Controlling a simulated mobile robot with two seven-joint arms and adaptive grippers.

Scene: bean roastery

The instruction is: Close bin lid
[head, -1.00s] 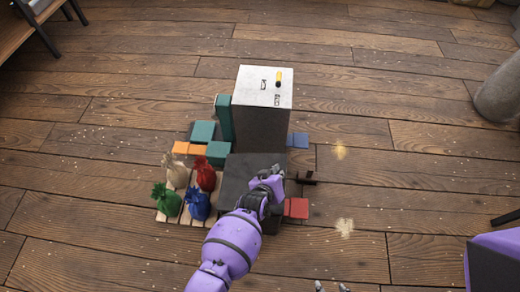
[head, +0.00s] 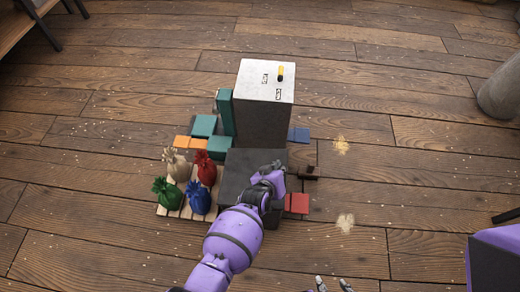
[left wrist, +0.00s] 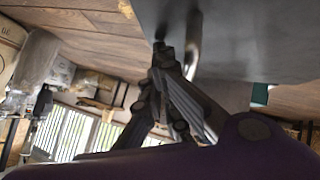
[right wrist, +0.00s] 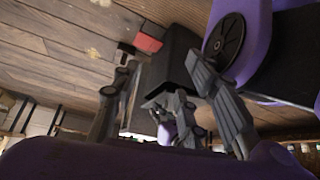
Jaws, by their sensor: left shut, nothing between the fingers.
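The dark grey bin (head: 240,170) stands in the middle of the head view, its flat top facing up. I cannot tell whether its lid is fully down. My left gripper (head: 279,168) is shut and empty at the right side of the bin top; its arm covers the bin's front. In the left wrist view the shut fingertips (left wrist: 161,50) are at a smooth grey panel (left wrist: 240,35); contact is unclear. My right gripper (right wrist: 158,82) is open and empty, with the dark bin (right wrist: 180,62) beyond it. Its fingertips (head: 332,286) just show at the head view's bottom edge.
A tall white-topped box (head: 265,82) stands right behind the bin. Several coloured sacks (head: 198,197) sit on a slatted pallet (head: 170,208) to its left. A red block (head: 298,203) lies at right. Wooden floor is open farther right.

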